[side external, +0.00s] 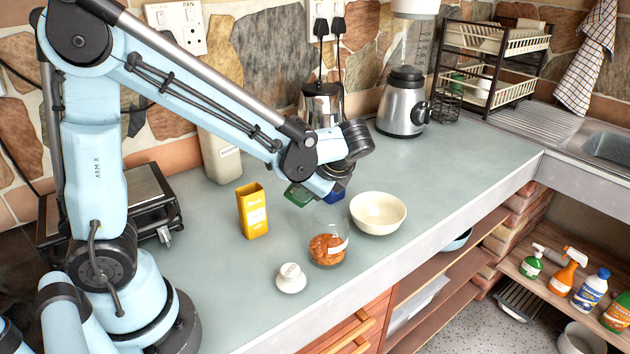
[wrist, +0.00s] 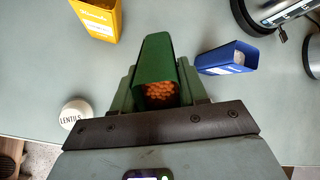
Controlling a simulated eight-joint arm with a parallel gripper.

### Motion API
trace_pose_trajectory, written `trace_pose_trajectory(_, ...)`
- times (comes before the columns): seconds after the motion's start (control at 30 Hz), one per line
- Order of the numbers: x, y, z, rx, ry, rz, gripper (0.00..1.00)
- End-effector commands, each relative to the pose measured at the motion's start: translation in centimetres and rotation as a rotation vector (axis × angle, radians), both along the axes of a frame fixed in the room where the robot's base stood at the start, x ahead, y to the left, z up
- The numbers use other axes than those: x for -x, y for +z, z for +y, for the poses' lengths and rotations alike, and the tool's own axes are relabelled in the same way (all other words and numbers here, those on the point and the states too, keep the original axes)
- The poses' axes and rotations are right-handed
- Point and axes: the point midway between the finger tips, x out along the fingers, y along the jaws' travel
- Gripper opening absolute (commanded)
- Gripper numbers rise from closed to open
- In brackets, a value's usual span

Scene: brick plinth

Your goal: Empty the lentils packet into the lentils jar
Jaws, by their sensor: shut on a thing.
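My gripper (side external: 314,187) is shut on a green packet (side external: 298,194). In the wrist view the packet (wrist: 156,55) sits between my fingers (wrist: 158,88), and orange lentils (wrist: 161,92) show inside its open mouth. In the side view it is behind and above the glass jar (side external: 329,234), a little to the left of it. The jar is open, with orange-brown contents (side external: 327,250) in its lower part; its label is too small to read. The white lid (side external: 290,277) lies on the counter, and it reads LENTILS in the wrist view (wrist: 75,115). The jar is not visible there.
A yellow packet (side external: 253,212) stands to the left and a blue packet (wrist: 228,58) is close to my gripper's right. A cream bowl (side external: 378,213) is right of the jar. A blender (side external: 403,105) and a metal pot (side external: 322,103) stand at the back.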

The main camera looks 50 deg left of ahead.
Motion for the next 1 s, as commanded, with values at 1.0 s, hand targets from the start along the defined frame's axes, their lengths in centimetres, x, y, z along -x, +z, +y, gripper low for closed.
trace_pose_trajectory(1.0,0.0,1.0,-0.3,-0.254,-0.001,-0.020,0.08)
